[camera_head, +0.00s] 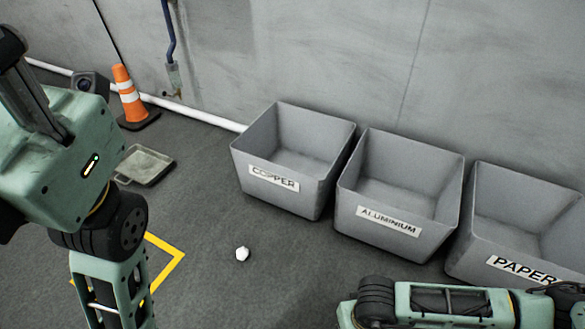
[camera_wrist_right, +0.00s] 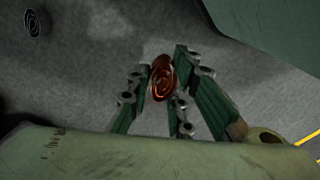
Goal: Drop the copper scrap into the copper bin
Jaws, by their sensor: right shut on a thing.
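The copper scrap (camera_wrist_right: 161,78), a small reddish-brown coiled piece, is between the fingers of my right gripper (camera_wrist_right: 165,85) in the right wrist view. The gripper is shut on it. The grey copper bin (camera_head: 279,191), labelled COPPER, stands against the wall in the head view and looks empty. In the head view my right arm reaches in at the bottom right, in front of the aluminium and paper bins; its gripper is not visible there. My left arm fills the left side, and its gripper is out of frame.
The aluminium bin (camera_head: 410,244) and paper bin (camera_head: 490,270) stand in a row to the right. A dustpan-like tray (camera_head: 145,165) and orange cone (camera_head: 130,95) are at left. A dark coil (camera_wrist_right: 32,22) shows in the wrist view.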

